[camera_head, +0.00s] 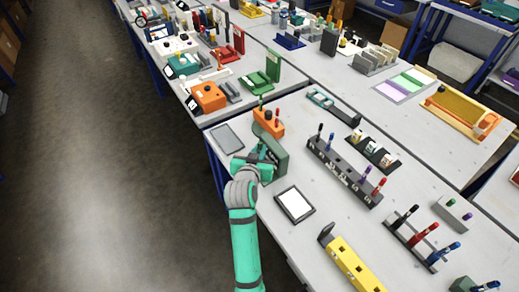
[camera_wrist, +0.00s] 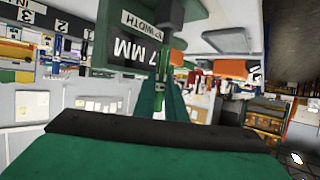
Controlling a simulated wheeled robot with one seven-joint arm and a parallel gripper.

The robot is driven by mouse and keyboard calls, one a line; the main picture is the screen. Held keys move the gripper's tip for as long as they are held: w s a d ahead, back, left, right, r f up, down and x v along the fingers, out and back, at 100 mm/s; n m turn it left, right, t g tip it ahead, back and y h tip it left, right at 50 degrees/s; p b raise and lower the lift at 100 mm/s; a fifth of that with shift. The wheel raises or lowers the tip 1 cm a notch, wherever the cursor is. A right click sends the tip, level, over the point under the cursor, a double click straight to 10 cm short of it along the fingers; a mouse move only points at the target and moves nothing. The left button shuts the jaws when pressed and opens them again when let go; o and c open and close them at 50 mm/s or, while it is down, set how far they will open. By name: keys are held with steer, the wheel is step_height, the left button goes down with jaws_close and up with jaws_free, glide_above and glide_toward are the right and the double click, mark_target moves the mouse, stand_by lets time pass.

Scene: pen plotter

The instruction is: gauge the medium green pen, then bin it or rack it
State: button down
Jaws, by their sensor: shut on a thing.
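My gripper (camera_head: 261,155) is at the dark green gauge box (camera_head: 274,163). In the wrist view its fingers (camera_wrist: 167,88) are shut on a thin thing in front of the gauge's dark display (camera_wrist: 118,56). The display reads upside down, with "TIP WIDTH" and a figure ending in "7 MM" partly in view. The dark numbered rack (camera_head: 345,173) stands to the right in the head view, holding several pens.
An orange block (camera_head: 268,122) with upright pens stands just behind the gauge. A grey pad (camera_head: 227,138) lies left of it, and a white-topped pad (camera_head: 295,204) lies in front. A yellow holder (camera_head: 350,265) and another pen stand (camera_head: 420,243) are nearer. Bare table lies between these.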

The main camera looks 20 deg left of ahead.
mark_target(259, 143)
steer(key=shift+f, duration=0.65)
steer(key=shift+r, duration=3.2)
